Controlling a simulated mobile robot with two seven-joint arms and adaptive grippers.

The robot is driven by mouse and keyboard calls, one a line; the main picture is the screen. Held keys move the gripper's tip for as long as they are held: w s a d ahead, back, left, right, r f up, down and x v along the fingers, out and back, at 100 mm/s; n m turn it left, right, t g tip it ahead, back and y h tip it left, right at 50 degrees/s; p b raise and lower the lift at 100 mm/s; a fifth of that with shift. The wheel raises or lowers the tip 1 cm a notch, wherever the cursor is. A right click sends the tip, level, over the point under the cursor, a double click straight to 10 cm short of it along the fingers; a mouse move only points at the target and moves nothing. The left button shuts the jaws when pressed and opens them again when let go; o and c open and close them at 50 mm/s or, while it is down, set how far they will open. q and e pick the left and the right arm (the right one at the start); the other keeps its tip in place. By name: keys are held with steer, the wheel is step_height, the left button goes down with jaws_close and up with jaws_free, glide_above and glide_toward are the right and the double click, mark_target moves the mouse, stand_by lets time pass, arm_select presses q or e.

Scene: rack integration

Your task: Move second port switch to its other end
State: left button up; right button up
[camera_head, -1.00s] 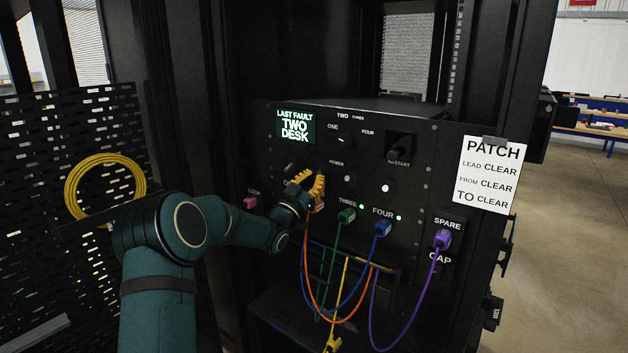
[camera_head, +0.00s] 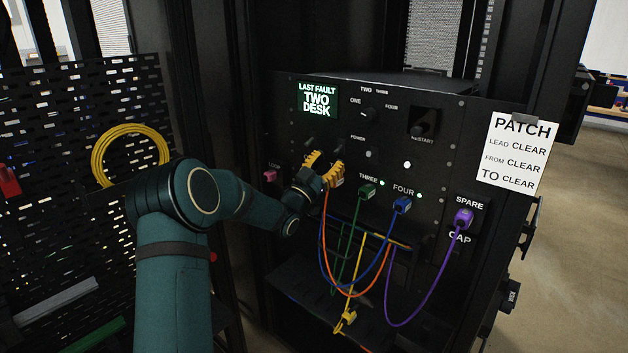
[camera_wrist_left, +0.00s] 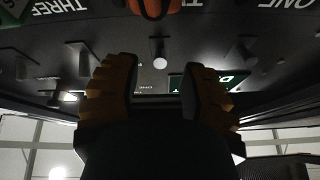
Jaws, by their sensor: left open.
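The rack panel (camera_head: 450,135) carries a row of small port switches above coloured plugs. In the left wrist view, where the lettering is upside down, the second port switch (camera_wrist_left: 158,52) is a short grey lever between ONE and THREE, in line with the orange plug (camera_wrist_left: 160,6). My left gripper (camera_head: 325,167), with yellow ridged fingers, is open at the panel in front of the port row. In the left wrist view its fingertips (camera_wrist_left: 158,80) lie either side of that lever, with no contact visible. In the head view the fingers partly hide the second port. My right gripper is not in view.
Neighbouring switches (camera_wrist_left: 243,54) stand close on both sides. Green (camera_head: 366,192), blue (camera_head: 401,205) and purple (camera_head: 463,219) plugs sit to the right, their cables hanging below. A lit screen (camera_head: 317,101) reads LAST FAULT TWO DESK. A PATCH sheet (camera_head: 513,155) hangs at right.

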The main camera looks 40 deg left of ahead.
arm_select(q)
steer(key=v, duration=0.8)
steer(key=shift+s+f, duration=0.15)
steer(key=shift+s, duration=0.15)
steer(key=shift+s+a, duration=0.1)
